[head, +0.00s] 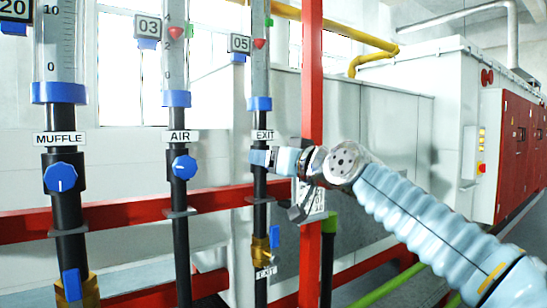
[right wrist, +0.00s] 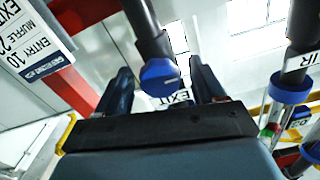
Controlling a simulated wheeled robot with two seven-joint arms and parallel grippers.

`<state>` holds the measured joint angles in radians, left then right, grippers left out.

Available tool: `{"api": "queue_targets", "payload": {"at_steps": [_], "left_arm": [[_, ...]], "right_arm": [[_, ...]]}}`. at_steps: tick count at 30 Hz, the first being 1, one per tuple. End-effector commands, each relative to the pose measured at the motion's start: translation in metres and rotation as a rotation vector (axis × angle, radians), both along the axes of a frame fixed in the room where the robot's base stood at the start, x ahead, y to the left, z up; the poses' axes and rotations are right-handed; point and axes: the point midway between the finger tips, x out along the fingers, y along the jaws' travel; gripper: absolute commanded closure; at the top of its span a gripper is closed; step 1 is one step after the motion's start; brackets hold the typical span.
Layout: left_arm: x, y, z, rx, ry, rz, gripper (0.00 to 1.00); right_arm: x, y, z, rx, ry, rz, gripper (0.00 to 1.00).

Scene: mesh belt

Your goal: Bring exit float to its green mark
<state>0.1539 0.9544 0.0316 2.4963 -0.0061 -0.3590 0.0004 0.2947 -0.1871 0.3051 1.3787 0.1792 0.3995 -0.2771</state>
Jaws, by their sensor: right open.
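The EXIT flow tube (head: 260,75) is the rightmost of three upright tubes in the head view. Its red float (head: 259,43) sits a little below the green mark (head: 268,22) on the tube's right side. The EXIT label (head: 263,135) is under the tube. My right gripper (head: 265,157) reaches in from the right, just below that label, and largely covers the EXIT knob in the head view. In the right wrist view the blue knob (right wrist: 160,77) shows between the two open fingers, with a visible gap to each. My left gripper is not in view.
The AIR knob (head: 184,167) and MUFFLE knob (head: 60,177) are to the left. A red post (head: 312,75) stands close right of the EXIT tube, and a red rail (head: 110,213) crosses behind the pipes. A blue-handled brass valve (head: 260,250) is below. A printed card (right wrist: 30,45) hangs nearby.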

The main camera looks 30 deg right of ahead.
Motion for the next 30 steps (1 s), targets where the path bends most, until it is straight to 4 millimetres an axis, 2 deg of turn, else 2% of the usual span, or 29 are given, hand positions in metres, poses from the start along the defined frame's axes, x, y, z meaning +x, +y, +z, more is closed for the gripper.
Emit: {"api": "queue_targets", "payload": {"at_steps": [4, 5, 15, 23, 30], "left_arm": [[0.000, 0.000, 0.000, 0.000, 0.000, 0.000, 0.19], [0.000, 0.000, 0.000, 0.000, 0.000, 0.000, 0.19], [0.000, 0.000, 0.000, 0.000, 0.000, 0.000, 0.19], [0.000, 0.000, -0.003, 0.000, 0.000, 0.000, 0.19], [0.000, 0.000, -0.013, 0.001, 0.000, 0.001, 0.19]], "right_arm": [[0.000, 0.000, 0.000, 0.000, 0.000, 0.000, 0.31], [0.000, 0.000, 0.000, 0.000, 0.000, 0.000, 0.35], [-0.001, 0.000, 0.000, 0.000, 0.000, -0.001, 0.86], [0.000, 0.000, -0.001, -0.030, -0.002, 0.000, 0.86], [-0.001, 0.001, -0.002, -0.155, -0.015, 0.002, 0.86]]}}
